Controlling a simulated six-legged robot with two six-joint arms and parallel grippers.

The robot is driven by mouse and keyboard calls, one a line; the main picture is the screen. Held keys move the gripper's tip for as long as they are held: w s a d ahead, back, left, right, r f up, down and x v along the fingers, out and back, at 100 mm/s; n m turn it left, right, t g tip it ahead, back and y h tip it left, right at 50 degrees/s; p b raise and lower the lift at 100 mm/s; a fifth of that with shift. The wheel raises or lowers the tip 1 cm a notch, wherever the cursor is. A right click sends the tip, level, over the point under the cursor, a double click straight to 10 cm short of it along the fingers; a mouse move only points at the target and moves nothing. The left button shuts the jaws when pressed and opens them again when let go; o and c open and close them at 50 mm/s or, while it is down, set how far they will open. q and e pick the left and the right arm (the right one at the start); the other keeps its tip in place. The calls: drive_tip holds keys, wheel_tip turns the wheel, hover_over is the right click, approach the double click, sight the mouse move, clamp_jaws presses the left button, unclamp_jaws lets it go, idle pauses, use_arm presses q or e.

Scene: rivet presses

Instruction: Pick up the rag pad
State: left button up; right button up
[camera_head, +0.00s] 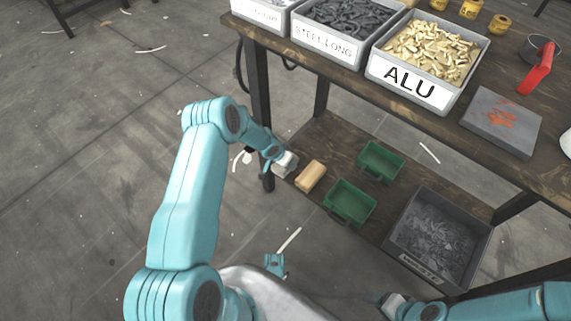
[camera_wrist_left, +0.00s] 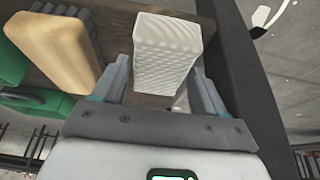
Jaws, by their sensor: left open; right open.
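The rag pad (camera_wrist_left: 165,48) is a white block with a fine woven texture at the top centre of the left wrist view. In the head view it shows as a small white shape (camera_head: 287,161) at the left end of the lower shelf. My left gripper (camera_wrist_left: 160,75) is open, with one finger on each side of the pad. I cannot tell whether either finger touches it. In the head view the left gripper (camera_head: 276,157) partly covers the pad. My right gripper (camera_head: 388,301) is open near the bottom edge, away from the pad.
A tan block (camera_head: 311,176) lies beside the pad on the lower shelf (camera_head: 325,143). Two green trays (camera_head: 351,202) and a grey bin (camera_head: 399,236) stand farther right. A dark table leg (camera_head: 259,95) rises close to the left gripper. The upper bench holds labelled bins (camera_head: 408,88).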

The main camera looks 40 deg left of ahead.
use_arm(q)
drive_tip(key=shift+f+b, duration=0.15)
drive_tip(key=shift+b, duration=0.15)
use_arm(e)
drive_tip(key=shift+f, duration=0.35)
drive_tip(key=shift+s, duration=0.1)
use_arm(q)
drive_tip(key=c, duration=0.7)
use_arm(e)
drive_tip(key=shift+r, duration=0.15)
use_arm(q)
drive_tip(key=shift+w+r+p, duration=0.1)
drive_tip(key=shift+r+p, duration=0.3)
drive_tip(key=shift+p, duration=0.25)
drive_tip(key=shift+r+p, duration=0.5)
drive_tip(key=shift+r, duration=1.1)
use_arm(e)
drive_tip(key=shift+s+a+r, duration=0.65)
drive_tip(key=shift+r, duration=0.25)
